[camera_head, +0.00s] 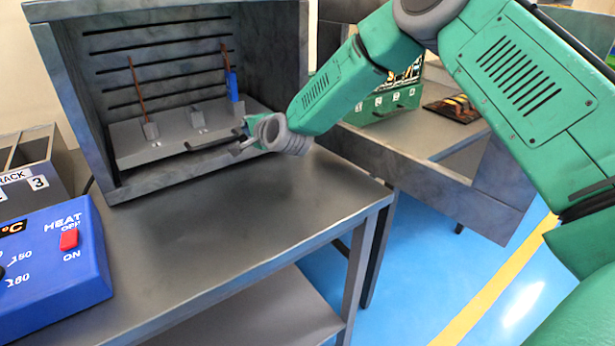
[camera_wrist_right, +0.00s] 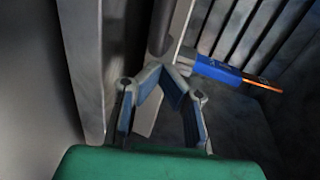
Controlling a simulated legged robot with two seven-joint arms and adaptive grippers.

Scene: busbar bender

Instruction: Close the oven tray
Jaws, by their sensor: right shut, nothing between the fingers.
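The oven (camera_head: 72,110) is a grey open-fronted box at the back left of the bench in the head view. Its grey tray (camera_head: 130,143) lies inside, with a dark bar handle (camera_head: 205,146) along its front edge. My right gripper (camera_head: 240,142) is shut and empty at the right end of the handle; I cannot tell whether it touches. In the wrist view, the shut fingertips (camera_wrist_right: 160,74) are close to the pale tray edge (camera_wrist_right: 146,112) and the dark handle (camera_wrist_right: 162,28). My left gripper is not in view.
On the tray stand small grey holders, two copper strips (camera_head: 137,90) and a blue piece (camera_head: 233,86). A blue heat control box (camera_head: 60,275) and a rack (camera_head: 35,172) are at left. The bench top (camera_head: 215,225) before the oven is clear.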

